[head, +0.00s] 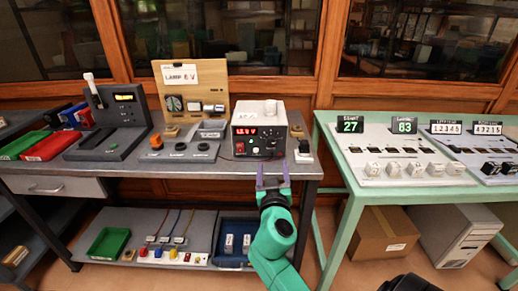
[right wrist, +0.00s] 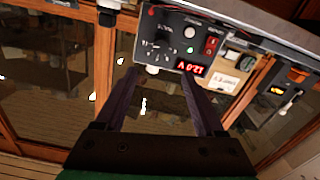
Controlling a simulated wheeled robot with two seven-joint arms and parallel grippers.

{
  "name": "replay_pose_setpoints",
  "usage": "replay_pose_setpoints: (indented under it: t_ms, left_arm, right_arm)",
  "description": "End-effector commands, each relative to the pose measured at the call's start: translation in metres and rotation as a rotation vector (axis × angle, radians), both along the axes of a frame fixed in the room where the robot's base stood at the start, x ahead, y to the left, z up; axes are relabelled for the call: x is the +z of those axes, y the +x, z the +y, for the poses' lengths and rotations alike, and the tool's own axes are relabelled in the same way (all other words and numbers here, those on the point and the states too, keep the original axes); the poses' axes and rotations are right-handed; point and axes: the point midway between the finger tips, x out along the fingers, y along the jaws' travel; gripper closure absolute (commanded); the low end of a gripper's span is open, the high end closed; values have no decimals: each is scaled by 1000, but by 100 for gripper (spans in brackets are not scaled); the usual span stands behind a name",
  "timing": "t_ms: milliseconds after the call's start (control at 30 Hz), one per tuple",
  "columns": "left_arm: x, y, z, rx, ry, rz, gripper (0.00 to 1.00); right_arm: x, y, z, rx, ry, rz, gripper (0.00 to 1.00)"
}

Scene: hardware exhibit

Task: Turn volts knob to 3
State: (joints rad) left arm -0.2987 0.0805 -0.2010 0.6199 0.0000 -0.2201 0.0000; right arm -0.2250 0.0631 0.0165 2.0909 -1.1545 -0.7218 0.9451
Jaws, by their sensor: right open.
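The power supply (head: 258,132) is a light box with a dark front panel on the grey workbench. Its red display (head: 246,131) seems to read 12.0 V; it also shows, turned over, in the right wrist view (right wrist: 190,68). The dark volts knob (head: 271,143) is on the right of the panel; its dial with white ticks is at the left in the right wrist view (right wrist: 156,46). Its exact pointer setting is too small to read. My right gripper (head: 272,166), with purple fingers, is open and empty in front of the bench edge, below the panel, apart from the knob. My left gripper is out of view.
A red switch (right wrist: 210,45) and a round lamp (right wrist: 190,32) sit beside the dial. The green table (head: 345,170) is at the right.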

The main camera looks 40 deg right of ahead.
Motion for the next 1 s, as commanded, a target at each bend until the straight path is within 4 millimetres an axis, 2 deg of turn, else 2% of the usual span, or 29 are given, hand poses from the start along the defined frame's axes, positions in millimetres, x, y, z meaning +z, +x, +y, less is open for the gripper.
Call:
replay_pose_setpoints:
  t_ms: [133, 400, 567, 800, 867, 900, 1000]
  left_arm:
    - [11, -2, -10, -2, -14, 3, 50]
    - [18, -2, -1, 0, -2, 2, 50]
    - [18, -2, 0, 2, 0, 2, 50]
    - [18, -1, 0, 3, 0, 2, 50]
    - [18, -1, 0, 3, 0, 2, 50]
    - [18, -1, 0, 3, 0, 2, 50]
    - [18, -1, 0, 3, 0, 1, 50]
  right_arm:
    - [6, 31, -24, -1, -4, -1, 29]
    - [2, 84, -64, 1, -3, 1, 29]
    - [1, 97, -74, 2, 0, 2, 29]
    - [0, 98, -74, 3, 1, 3, 29]
    - [0, 98, -74, 3, 1, 3, 52]
    - [0, 98, -74, 3, 1, 3, 67]
    - [0, 98, -74, 3, 1, 3, 100]
